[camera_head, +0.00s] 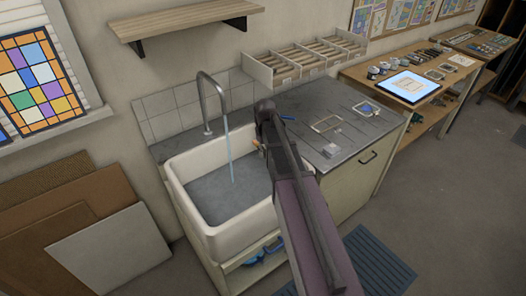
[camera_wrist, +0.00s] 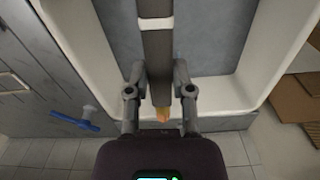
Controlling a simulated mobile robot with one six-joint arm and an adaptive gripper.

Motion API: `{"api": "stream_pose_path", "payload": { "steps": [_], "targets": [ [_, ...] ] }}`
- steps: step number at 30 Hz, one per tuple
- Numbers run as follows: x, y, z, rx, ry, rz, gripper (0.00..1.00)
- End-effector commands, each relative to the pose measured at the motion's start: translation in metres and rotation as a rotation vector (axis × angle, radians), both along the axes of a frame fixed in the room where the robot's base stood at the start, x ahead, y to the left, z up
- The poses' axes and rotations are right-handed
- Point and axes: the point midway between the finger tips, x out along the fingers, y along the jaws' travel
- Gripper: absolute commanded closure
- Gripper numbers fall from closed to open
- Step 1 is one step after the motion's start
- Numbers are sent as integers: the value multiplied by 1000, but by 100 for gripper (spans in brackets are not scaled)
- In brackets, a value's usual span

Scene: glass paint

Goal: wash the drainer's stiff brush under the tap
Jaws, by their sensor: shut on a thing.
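My gripper (camera_wrist: 159,92) is shut on the brush, of which a small orange-tan piece (camera_wrist: 162,115) shows between the fingers. In the head view, a small tan piece (camera_head: 257,143) shows beside my dark wrist, at the sink's right rim. The bristles cannot be made out. The tap (camera_head: 209,100) arches over the white sink (camera_head: 176,191), and a thin stream of water (camera_head: 229,160) falls into it. The brush piece is to the right of the stream and apart from it.
The grey counter (camera_head: 345,115) right of the sink holds flat frames and a blue-handled tool (camera_head: 287,117), seen also in the wrist view (camera_wrist: 75,120). A divided rack (camera_head: 305,60) stands behind. A wooden shelf (camera_head: 185,20) hangs above the tap. Boards (camera_head: 110,250) lean at left.

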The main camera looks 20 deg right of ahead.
Motion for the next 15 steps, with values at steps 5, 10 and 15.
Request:
{"api": "stream_pose_path", "payload": {
  "steps": [5,10,15],
  "targets": [
    [2,1,-1,0,0,0,100],
    [7,5,-2,0,0,0,100],
    [14,10,-4,0,0,0,100]
  ]
}}
